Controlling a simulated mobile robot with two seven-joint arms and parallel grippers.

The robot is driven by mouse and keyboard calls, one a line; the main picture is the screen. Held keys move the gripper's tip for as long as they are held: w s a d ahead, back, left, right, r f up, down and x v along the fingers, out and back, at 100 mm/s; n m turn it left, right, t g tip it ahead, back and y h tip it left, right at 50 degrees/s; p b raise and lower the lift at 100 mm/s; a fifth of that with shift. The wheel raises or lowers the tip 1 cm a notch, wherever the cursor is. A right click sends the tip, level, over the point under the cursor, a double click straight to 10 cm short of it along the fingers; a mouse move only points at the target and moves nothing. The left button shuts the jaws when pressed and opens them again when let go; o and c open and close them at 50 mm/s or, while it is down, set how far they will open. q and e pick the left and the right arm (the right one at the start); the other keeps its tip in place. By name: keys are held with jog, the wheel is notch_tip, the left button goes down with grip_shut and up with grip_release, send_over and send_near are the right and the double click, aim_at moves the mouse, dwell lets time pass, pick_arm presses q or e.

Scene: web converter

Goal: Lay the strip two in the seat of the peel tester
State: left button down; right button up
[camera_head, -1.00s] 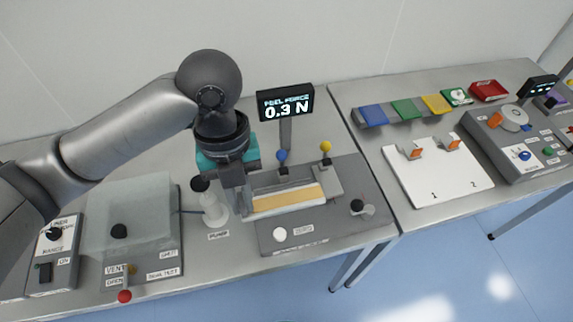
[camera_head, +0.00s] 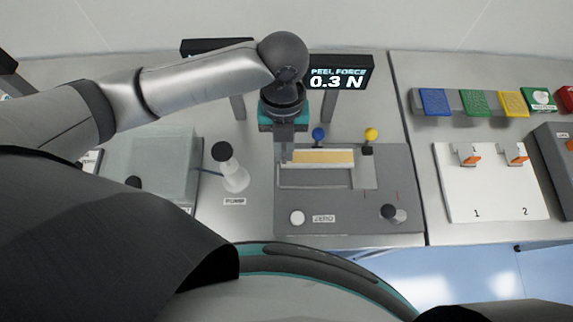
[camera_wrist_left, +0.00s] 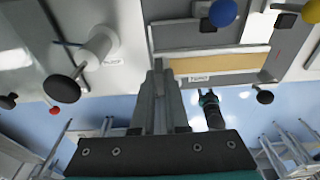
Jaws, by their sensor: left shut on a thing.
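Strip two (camera_head: 322,157) is a long tan strip with pale edges; it also shows in the left wrist view (camera_wrist_left: 215,63). My left gripper (camera_head: 287,156) is shut on its left end, with the fingers (camera_wrist_left: 160,75) pointing down at the tester. The strip is level over the grey peel tester (camera_head: 350,222), along the back of its pale-framed seat (camera_head: 315,180). I cannot tell whether it touches the seat. In the left wrist view, what looks like my right gripper (camera_wrist_left: 207,98) is small and dark against the floor; its opening is unclear.
Blue (camera_head: 319,133) and yellow (camera_head: 370,134) knobs stand behind the seat. A white zero button (camera_head: 297,218) and black knob (camera_head: 392,212) are in front. The pump (camera_head: 230,168) stands close left. The display (camera_head: 338,79) reads 0.3 N. A white board (camera_head: 490,190) is right.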

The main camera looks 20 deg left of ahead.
pick_arm(q)
notch_tip(320, 180, down, 9)
jog(key=shift+f+b, duration=0.15)
jog(key=shift+b, duration=0.15)
jog(key=shift+f, duration=0.1)
jog(key=c, duration=0.9)
grip_release()
jog(key=r, duration=0.4)
jog(key=w+r, duration=0.1)
jog(key=r, duration=0.7)
jog(key=shift+w+a+p, duration=0.2)
jog(key=shift+w+p, duration=0.15)
jog(key=shift+w, duration=0.05)
